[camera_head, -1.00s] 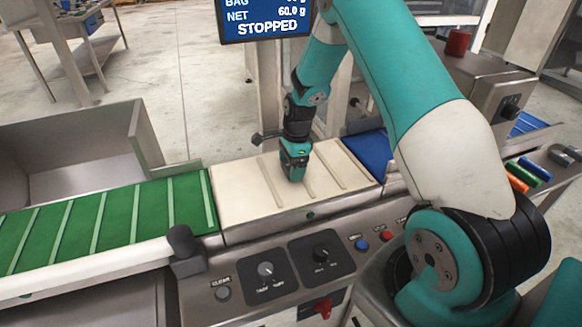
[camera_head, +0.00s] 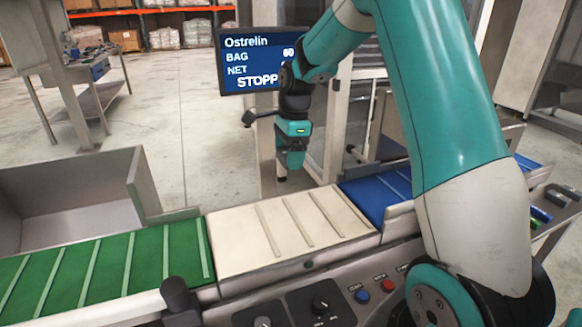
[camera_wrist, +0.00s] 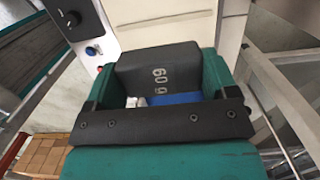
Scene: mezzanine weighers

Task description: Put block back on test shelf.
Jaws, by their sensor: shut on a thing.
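In the head view the block is mostly hidden by the fingers. I cannot pick out the test shelf with certainty.
A green belt (camera_head: 105,270) lies left of the cream belt and a blue belt (camera_head: 375,195) lies right. A display (camera_head: 250,75) stands behind. Control knobs (camera_head: 320,304) line the front. A ledge (camera_head: 560,208) with small coloured items is at right.

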